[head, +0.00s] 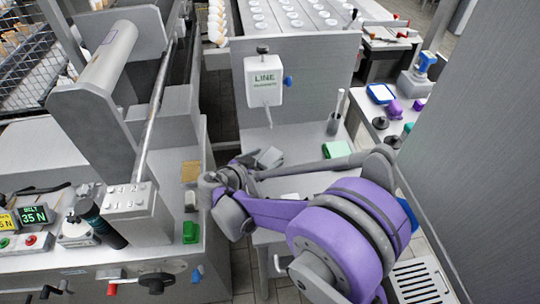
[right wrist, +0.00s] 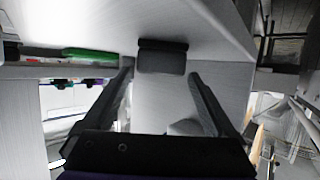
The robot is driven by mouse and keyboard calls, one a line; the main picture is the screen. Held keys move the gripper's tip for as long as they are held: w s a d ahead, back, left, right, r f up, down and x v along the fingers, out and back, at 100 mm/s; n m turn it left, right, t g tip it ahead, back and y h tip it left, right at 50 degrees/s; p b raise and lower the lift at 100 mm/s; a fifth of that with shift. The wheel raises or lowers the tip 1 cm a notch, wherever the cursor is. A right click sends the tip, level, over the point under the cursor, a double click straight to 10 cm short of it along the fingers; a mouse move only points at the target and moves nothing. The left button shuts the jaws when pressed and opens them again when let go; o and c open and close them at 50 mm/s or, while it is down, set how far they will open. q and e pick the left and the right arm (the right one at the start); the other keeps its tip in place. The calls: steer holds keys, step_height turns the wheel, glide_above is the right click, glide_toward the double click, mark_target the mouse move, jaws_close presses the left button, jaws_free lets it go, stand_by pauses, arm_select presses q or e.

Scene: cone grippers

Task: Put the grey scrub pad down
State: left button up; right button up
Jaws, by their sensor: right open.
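The grey scrub pad (right wrist: 162,56) shows in the right wrist view as a dark grey block at a pale surface, centred between the fingertips. My right gripper (right wrist: 161,69) is open, with one finger on each side of the pad and visible gaps on both sides. Whether the pad rests fully on the table is hard to tell. My left gripper is not in view.
A white LINE dispenser (head: 264,80) hangs on the panel behind. A roller machine (head: 110,55) stands at left, with a green item (head: 191,232) on its front ledge.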

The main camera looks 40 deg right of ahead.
steer(key=v, duration=0.9)
steer(key=shift+s+a+r+p, duration=0.1)
steer(key=shift+p, duration=0.3)
